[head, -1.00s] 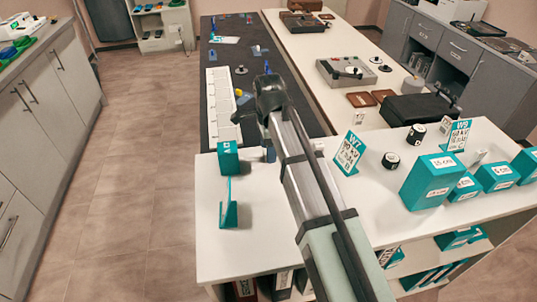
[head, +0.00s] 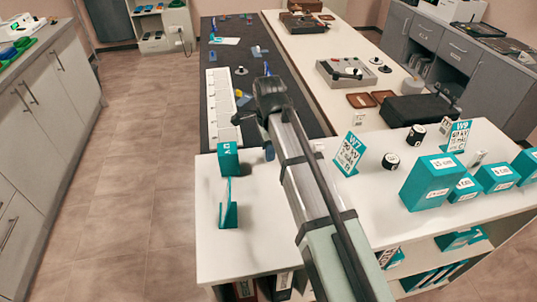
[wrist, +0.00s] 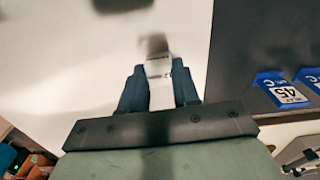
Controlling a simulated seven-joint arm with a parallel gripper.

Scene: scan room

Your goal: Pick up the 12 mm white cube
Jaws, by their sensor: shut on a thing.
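My gripper (wrist: 158,88) shows in the wrist view with its two dark blue fingers pointing up the picture. The fingers are shut on a small white block (wrist: 159,92), taken as the white cube, with dark print near its far end. The print is too blurred to read. A blurred grey-brown shape (wrist: 156,43) shows just beyond it. The held block is hidden there.
On the white counter (head: 265,225) stand a teal bracket (head: 228,205), a teal block (head: 228,158), a W7 sign (head: 349,154) and a large teal block (head: 432,182). A small white piece (head: 318,147) sits right of my arm. The counter's front left is mostly clear.

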